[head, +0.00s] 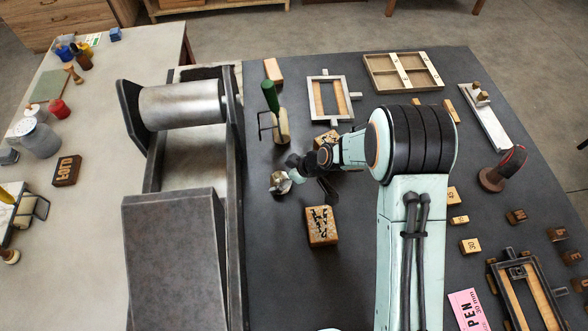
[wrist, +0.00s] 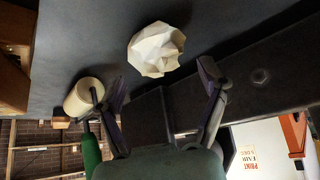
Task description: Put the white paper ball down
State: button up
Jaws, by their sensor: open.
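The white paper ball (head: 279,182) rests on the dark table top, just right of the press frame. In the wrist view the crumpled ball (wrist: 156,50) lies just beyond the fingertips and is fully visible. My gripper (head: 294,170) is close beside the ball in the head view, low over the table. In the wrist view its two fingers (wrist: 160,84) are spread apart, with a gap between them and nothing gripped. I cannot tell whether a fingertip touches the ball.
The big roller press (head: 184,104) stands to the left. A green-handled roller (head: 270,97) lies above the ball. Carved wooden blocks (head: 322,226) sit near my arm, one below the gripper and another (head: 328,138) above. Bare dark table lies between ball and lower block.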

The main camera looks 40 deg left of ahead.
jog(key=d+r+m+t+h, duration=0.25)
jog(key=d+r+m, duration=0.55)
jog(key=d+r, duration=1.1)
jog(key=s+d+r+m+g+h, duration=0.1)
jog(key=s+d+m+h, duration=0.2)
jog(key=s+d+m, duration=0.7)
jog(key=s+d, duration=0.3)
jog(key=d, duration=0.2)
jog(key=shift+s+d+r+m, duration=0.15)
jog(key=shift+d+r+m, duration=0.1)
jog(key=shift+r+m, duration=0.15)
jog(key=shift+g, duration=0.25)
